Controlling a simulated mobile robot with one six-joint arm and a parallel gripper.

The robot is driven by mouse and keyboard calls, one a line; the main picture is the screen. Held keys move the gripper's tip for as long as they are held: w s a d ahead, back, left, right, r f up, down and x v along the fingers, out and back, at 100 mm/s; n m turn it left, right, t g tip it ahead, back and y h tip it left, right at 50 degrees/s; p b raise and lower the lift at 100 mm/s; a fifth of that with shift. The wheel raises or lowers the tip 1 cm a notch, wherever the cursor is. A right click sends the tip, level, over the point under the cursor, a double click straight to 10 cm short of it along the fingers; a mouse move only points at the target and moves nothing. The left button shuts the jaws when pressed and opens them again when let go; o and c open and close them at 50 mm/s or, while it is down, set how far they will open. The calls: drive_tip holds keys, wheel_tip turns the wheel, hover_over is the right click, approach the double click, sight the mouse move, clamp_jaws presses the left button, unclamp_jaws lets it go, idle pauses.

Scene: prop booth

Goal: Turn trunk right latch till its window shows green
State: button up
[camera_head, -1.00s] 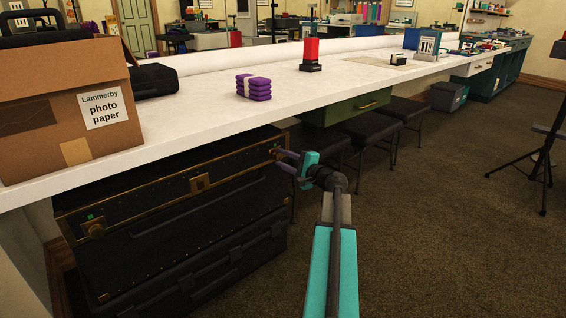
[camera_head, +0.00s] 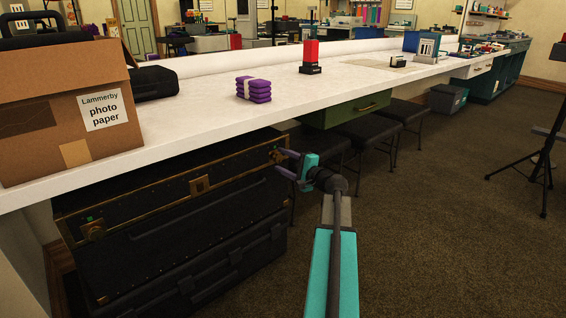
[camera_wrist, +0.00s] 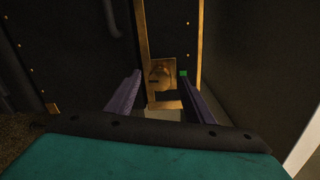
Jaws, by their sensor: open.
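The dark trunk (camera_head: 165,212) with brass trim stands under the white counter. Its right latch (camera_head: 276,155) is at the trunk's right end, partly hidden by my gripper in the head view. In the wrist view this latch is a brass plate with a round knob (camera_wrist: 160,74), and a small green window (camera_wrist: 183,73) shows beside it. My gripper (camera_head: 282,163) is open in front of the right latch. In the wrist view its two purple fingers (camera_wrist: 162,78) lie either side of the knob, with gaps visible. The left latch (camera_head: 92,229) also shows a green spot.
The counter (camera_head: 190,115) overhangs the trunk and carries a cardboard box (camera_head: 60,110) and a purple stack (camera_head: 254,89). Black stools (camera_head: 370,130) stand right of the trunk. The carpet (camera_head: 440,230) to the right is clear up to a tripod (camera_head: 545,160).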

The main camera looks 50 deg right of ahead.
drive_tip(key=s+a+p, duration=0.1)
drive_tip(key=s+p, duration=0.3)
drive_tip(key=s, duration=0.9)
drive_tip(key=shift+s+r+p, duration=0.25)
drive_tip(key=shift+s+p, duration=0.15)
drive_tip(key=w+a+f+n+g+y+p, duration=0.2)
drive_tip(key=w+a+f+p, duration=0.2)
drive_tip(key=a, duration=0.5)
drive_tip(key=w+a+f+n+g+y+p, duration=0.25)
drive_tip(key=w+a+f+p, duration=0.25)
drive_tip(key=a, duration=0.3)
drive_tip(key=s+a+f+n+g+y+p, duration=0.1)
drive_tip(key=a+f+n+g+y+p, duration=0.2)
drive_tip(key=a, duration=0.7)
drive_tip(key=s+a+f+n+g+p, duration=0.15)
drive_tip(key=a+f+g+p, duration=0.3)
drive_tip(key=a, duration=0.45)
drive_tip(key=s+a+f+n+g+p, duration=0.3)
drive_tip(key=s+a+n+g+p, duration=0.25)
drive_tip(key=s+a+p, duration=0.7)
drive_tip(key=s+a+r+n+g+h+p, duration=0.1)
drive_tip(key=s+a+n+g+h+p, duration=0.1)
drive_tip(key=s, duration=0.5)
drive_tip(key=s+a+n+g+h+p, duration=0.3)
drive_tip(key=s+n+h+p, duration=0.1)
drive_tip(key=s, duration=0.3)
drive_tip(key=shift+s+a+r+n+p, duration=0.25)
drive_tip(key=shift+r+n+p, duration=0.1)
drive_tip(key=shift+n+p, duration=0.15)
